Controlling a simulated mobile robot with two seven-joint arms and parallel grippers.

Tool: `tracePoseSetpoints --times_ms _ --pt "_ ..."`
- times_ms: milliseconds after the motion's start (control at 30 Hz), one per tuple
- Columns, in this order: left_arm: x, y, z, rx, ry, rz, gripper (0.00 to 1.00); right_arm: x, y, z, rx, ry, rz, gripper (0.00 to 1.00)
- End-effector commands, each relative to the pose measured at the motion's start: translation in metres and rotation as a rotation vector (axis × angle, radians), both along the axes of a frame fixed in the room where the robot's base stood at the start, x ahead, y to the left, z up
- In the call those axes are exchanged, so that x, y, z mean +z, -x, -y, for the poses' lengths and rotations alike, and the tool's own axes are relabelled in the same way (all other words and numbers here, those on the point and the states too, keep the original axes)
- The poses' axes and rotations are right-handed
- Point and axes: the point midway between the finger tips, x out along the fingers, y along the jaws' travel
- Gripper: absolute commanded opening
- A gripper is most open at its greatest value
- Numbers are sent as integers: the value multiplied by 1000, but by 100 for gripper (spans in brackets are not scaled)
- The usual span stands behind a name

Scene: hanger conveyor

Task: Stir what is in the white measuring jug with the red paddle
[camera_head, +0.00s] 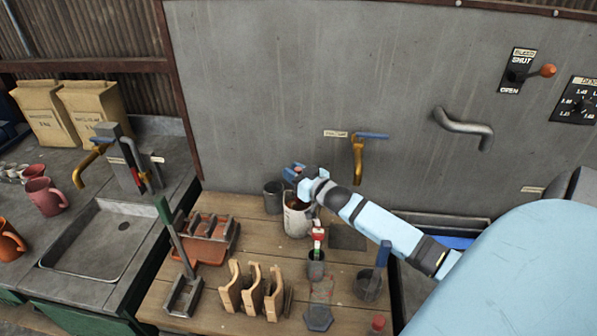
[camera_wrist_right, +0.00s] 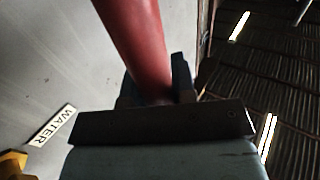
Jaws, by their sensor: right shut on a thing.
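The white measuring jug (camera_head: 297,224) stands upright on the wooden bench in the head view, with reddish-brown contents (camera_head: 298,204) showing at its mouth. My right gripper (camera_head: 299,179) is just above the jug. In the right wrist view, my right gripper (camera_wrist_right: 156,88) is shut on a thick red shaft, the red paddle (camera_wrist_right: 136,40). In the head view the paddle is mostly hidden by the gripper, and I cannot tell how deep its lower end reaches. My left gripper is not in view.
A dark grey cup (camera_head: 273,198) stands left of the jug. A narrow grey cup (camera_head: 316,268) with a red-and-white item stands in front. Wooden forked pieces (camera_head: 250,291) and a grey pot (camera_head: 367,288) are nearer. A brass tap (camera_head: 358,160) projects from the wall behind.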

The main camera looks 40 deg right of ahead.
Motion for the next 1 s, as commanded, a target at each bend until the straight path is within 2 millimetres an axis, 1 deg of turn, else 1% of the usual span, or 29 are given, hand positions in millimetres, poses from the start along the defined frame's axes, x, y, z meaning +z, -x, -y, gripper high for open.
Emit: tracePoseSetpoints --times_ms 167,400,667,733,1000 --pt "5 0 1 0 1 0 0 6 0 0 0 0 1 1" --pt "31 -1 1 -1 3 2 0 32 0 0 0 1 1 1" --pt "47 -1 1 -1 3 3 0 56 0 0 0 1 1 1" --pt "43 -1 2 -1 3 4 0 60 0 0 0 1 2 1" --pt "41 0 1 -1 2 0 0 87 0 0 0 2 2 1"
